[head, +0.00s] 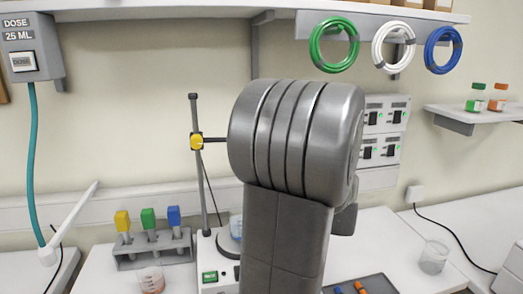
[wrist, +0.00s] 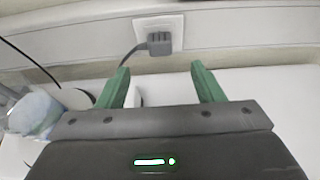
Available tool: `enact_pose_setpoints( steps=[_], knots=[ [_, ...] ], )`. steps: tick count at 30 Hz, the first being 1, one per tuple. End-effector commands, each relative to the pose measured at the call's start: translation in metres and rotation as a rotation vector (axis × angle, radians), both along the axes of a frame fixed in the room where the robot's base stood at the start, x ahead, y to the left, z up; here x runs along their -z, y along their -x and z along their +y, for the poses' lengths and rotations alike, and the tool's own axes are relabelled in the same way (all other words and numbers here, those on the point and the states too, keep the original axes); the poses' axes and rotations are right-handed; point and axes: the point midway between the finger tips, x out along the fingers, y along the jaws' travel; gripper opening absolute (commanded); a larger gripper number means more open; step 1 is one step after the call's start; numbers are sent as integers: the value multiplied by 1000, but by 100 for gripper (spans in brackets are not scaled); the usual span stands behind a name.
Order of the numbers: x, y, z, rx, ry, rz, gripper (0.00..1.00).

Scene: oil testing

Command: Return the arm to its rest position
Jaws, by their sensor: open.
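My arm stands upright in the middle of the head view and hides part of the bench behind it. My gripper (wrist: 160,88) shows in the wrist view with its two green fingers spread apart and nothing between them. It faces the wall, where a grey plug sits in a white socket (wrist: 159,33). In the head view the gripper itself is hidden behind my arm.
A stirrer (head: 218,275) with a stand and a beaker is just left of my arm. A rack (head: 150,250) with coloured-top tools and a beaker with reddish liquid (head: 151,280) stand further left. Coloured hose coils (head: 334,62) hang above.

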Motion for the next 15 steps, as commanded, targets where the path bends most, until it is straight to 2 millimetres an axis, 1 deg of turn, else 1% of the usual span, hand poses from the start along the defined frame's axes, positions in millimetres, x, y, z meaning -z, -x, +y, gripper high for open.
enact_pose_setpoints(
  steps=[1, 3, 9, 15],
  knots=[
    [4, -9, 2, -3, -1, 2, 61],
    [9, -20, 5, -2, -2, 2, 61],
    [22, -51, 10, -2, 0, 2, 61],
    [30, -72, 14, 0, 0, 1, 61]
  ],
)
